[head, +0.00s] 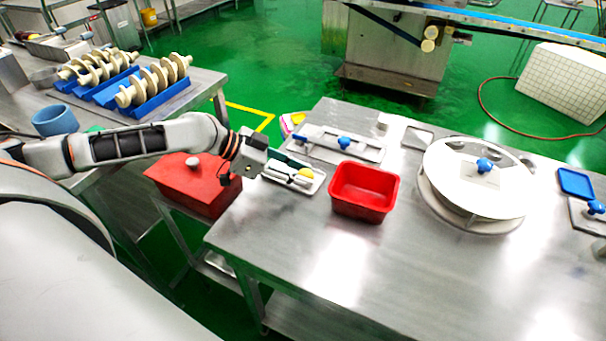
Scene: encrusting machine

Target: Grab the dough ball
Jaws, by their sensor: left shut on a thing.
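The dough ball (307,173) is small, round and yellow, and shows at the fingertips of my left gripper (299,169). The gripper reaches in from the left and is shut on the ball. A small metal tray (298,190) lies on the steel table directly below it in the view. I cannot tell whether the ball still touches the tray. My right gripper is not in view.
A red open bin (364,190) stands right of the tray. A lidded red box (190,181) is left, beneath my arm. A long metal plate with blue knobs (335,143) lies behind. A round white disc machine part (475,178) stands farther right. The table's front is clear.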

